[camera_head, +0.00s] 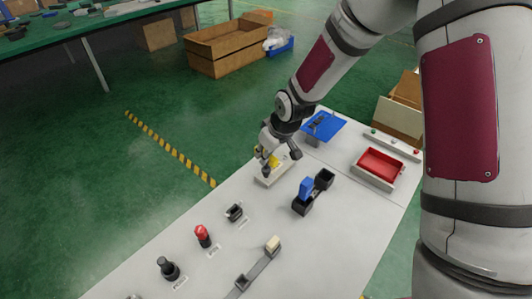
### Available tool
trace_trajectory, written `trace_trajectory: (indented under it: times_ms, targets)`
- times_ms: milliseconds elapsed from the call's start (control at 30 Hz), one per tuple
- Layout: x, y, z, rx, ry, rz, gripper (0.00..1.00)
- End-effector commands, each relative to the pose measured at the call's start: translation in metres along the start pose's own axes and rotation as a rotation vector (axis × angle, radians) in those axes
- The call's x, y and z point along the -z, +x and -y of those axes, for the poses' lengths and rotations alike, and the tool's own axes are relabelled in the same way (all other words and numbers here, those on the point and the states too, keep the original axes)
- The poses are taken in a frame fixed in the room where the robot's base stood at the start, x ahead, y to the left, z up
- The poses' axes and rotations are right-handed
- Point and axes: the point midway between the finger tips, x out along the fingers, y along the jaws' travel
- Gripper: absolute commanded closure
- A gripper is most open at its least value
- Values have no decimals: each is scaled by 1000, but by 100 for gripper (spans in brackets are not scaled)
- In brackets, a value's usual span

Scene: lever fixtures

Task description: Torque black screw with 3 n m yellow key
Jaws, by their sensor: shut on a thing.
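My gripper (280,163) is at the far part of the white table. It is shut on a small yellow thing (273,161), which looks like the yellow key; the fingers hide much of it. The gripper and the yellow thing are over a pale block (276,176) on the table. I cannot tell whether the yellow thing touches the block. A black screw cannot be made out for certain at this size.
A black holder with a blue piece (306,188) stands to the right of the gripper. Nearer are a black fixture (234,212), a red knob (203,233) and a black knob (168,267). A red tray (380,165) and a blue panel (324,125) are farther right.

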Motion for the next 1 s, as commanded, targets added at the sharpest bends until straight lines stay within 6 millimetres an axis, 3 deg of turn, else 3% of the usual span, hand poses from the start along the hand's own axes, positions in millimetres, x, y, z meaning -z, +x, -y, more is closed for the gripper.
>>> trace_trajectory:
  times_ms: [700,1000]
  targets:
    - [-6,14,0,-1,3,1,100]
    - [-5,14,2,-68,156,3,100]
